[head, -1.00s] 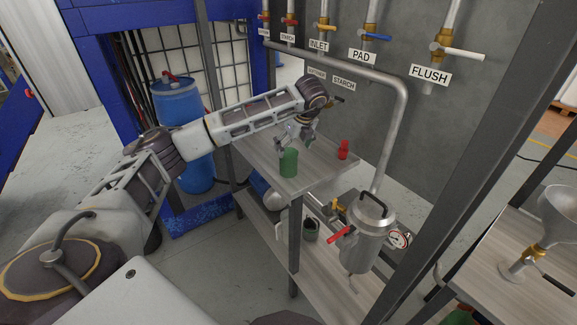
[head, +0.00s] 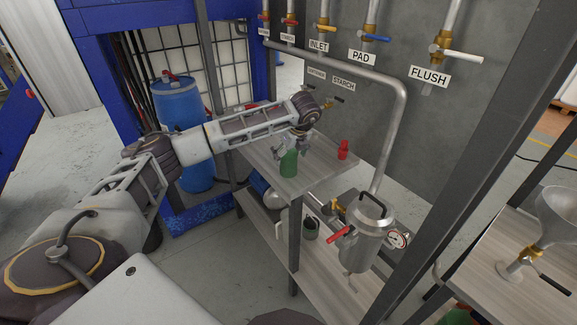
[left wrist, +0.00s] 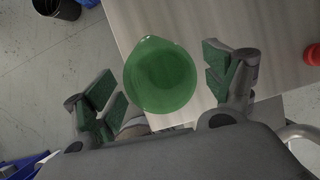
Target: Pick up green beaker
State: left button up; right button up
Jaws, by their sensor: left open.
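The green beaker (head: 288,163) stands on the upper wooden shelf, near its front edge, in the head view. In the left wrist view the beaker (left wrist: 161,76) is seen from above, with its round rim and spout. My left gripper (head: 291,143) is just above and behind the beaker in the head view. In the left wrist view its two green-padded fingers (left wrist: 160,95) are spread wide, with the beaker between and slightly ahead of them. I cannot tell of any contact. My right gripper is not in view.
A red bottle (head: 343,150) stands on the shelf (head: 310,174) right of the beaker. Pipes run behind. A blue drum (head: 180,125) stands left, and a dark post rises in front right.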

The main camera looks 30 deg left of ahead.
pick_arm(q)
jog(key=c, duration=1.2)
jog(key=shift+o, duration=0.2)
jog(key=shift+r, duration=0.1)
notch_tip(320, 180, up, 10)
jog(key=b, duration=0.1)
